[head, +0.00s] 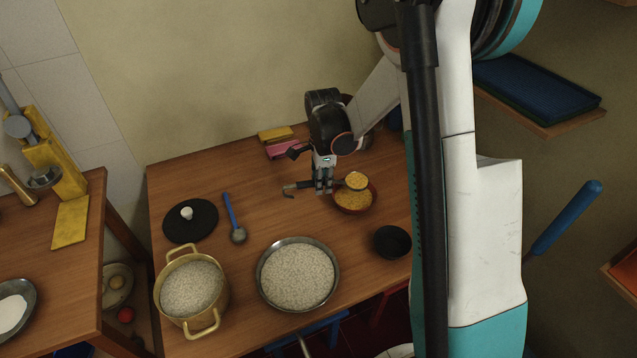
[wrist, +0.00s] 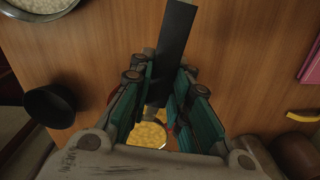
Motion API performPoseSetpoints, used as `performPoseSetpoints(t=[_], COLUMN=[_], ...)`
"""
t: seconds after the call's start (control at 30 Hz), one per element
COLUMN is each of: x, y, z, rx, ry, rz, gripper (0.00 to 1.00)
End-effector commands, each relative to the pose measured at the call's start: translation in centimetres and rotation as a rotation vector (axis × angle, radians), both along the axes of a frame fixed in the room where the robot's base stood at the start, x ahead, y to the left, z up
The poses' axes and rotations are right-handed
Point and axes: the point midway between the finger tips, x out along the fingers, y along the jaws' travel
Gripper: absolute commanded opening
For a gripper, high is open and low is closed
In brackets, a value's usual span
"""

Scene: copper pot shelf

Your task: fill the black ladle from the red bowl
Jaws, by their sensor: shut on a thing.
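The black ladle (head: 300,186) is held sideways by its black handle, its hooked end to the left. My gripper (head: 323,188) is shut on the handle; the handle (wrist: 176,45) also runs between the fingers in the wrist view. The ladle's cup is at the right, over the red bowl, with yellow grain-like filling showing in it. The red bowl (head: 357,211) stands on the wooden table and holds similar yellow stuff. In the wrist view yellow filling (wrist: 150,134) shows between my fingers, with much of the bowl hidden. Whether the cup touches the bowl's contents is unclear.
A small black bowl (head: 392,241) stands in front of the red bowl. A metal pan (head: 335,286) and a brass pot (head: 208,321) hold pale grains. A blue-handled ladle (head: 231,212) and a black lid (head: 181,228) lie left. Pink and yellow items (head: 276,134) lie behind.

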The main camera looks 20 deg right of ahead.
Motion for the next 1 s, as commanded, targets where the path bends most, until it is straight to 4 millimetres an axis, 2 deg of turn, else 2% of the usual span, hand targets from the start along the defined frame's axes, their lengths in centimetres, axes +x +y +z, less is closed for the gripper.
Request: performPoseSetpoints(t=[0.07, 0.17, 0.5, 0.83, 1.0], x=[-0.1, -0.2, 0.2, -0.1, -0.2], y=[-0.9, -1.0, 1.8, -1.0, -1.1], z=[0.0, 0.0, 0.0, 0.0, 0.0], rx=[0.0, 0.0, 0.0, 0.0, 0.0], ry=[0.0, 0.0, 0.0, 0.0, 0.0], rz=[-0.002, 0.001, 0.001, -0.002, 0.001], gripper=[0.0, 0.0, 0.0, 0.0, 0.0])
